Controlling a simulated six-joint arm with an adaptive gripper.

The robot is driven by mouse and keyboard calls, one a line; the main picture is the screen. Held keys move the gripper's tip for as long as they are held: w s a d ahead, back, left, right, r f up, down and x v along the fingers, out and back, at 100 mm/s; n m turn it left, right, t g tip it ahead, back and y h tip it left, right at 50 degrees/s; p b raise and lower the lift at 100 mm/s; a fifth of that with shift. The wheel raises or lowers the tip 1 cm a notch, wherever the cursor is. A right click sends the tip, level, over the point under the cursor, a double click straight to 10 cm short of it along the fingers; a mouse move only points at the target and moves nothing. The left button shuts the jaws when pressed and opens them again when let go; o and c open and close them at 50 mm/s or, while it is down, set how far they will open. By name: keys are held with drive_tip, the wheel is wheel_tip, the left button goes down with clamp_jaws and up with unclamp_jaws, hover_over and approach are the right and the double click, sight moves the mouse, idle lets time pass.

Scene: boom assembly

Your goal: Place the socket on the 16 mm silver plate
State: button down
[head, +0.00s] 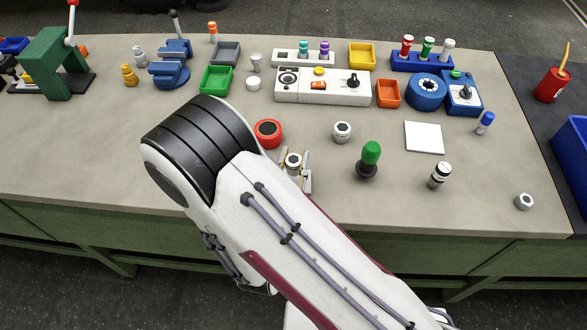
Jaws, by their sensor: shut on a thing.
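My gripper (295,169) is low over the front middle of the bench, partly hidden behind my white arm. It is shut on a small silver-white cylindrical piece with a dark round opening on top, which looks like the socket (293,159). I cannot tell whether the socket touches the bench. A pale square plate (424,137) lies flat to the right, apart from the gripper, with nothing on it. No 16 mm mark is readable, so I cannot tell if it is the silver plate. A similar white round piece (342,131) stands between gripper and plate.
A green-handled tool (370,158) and a black-and-white cylinder (440,174) stand right of the gripper. A red round piece (268,132) is close behind it. A hex nut (524,201) lies front right. A white control box (322,86) and bins line the back.

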sight(293, 171)
drive_tip(key=shift+f, duration=1.95)
drive_tip(key=shift+f, duration=0.15)
drive_tip(key=c, duration=1.7)
unclamp_jaws()
drive_tip(key=shift+s, duration=0.1)
drive_tip(key=shift+s+a, duration=0.3)
drive_tip(key=shift+s, duration=1.65)
drive_tip(key=shift+s+a, duration=0.35)
drive_tip(key=shift+s, duration=1.6)
drive_tip(key=shift+s+a, duration=0.3)
drive_tip(key=shift+s, duration=1.65)
drive_tip(key=shift+w+r, duration=0.15)
drive_tip(key=shift+r, duration=0.1)
